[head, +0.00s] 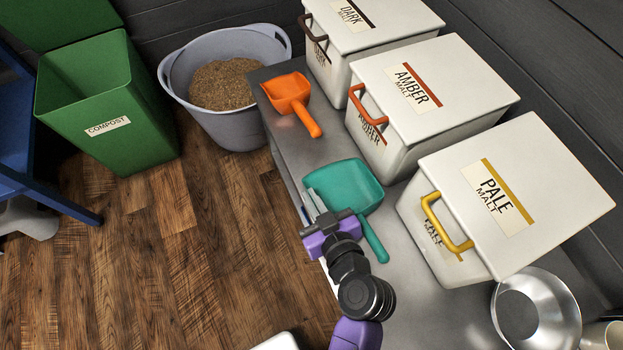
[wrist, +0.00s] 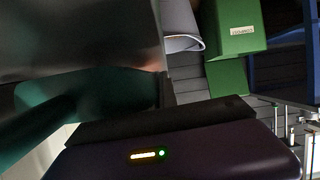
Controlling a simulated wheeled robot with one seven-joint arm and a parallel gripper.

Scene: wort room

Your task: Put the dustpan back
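A teal pan with a handle (head: 346,186), which looks like the dustpan, lies on the grey metal counter near its front edge, handle towards the lower right. An orange scoop (head: 287,92) of similar kind lies further back on the counter. My gripper (head: 314,205) is at the counter's front edge, just left of the teal pan and close to it; I cannot tell if they touch. Its fingers are partly hidden and their opening is unclear. In the wrist view the teal pan (wrist: 95,102) shows large and dark beside the gripper.
Dark, amber and pale malt bins (head: 433,96) line the back of the counter (head: 409,306). A steel bowl (head: 536,312) sits at the lower right. A grey tub of grain (head: 226,135) and green compost bin (head: 110,125) stand on the floor. A blue frame (head: 45,195) is at left; open floor lies between.

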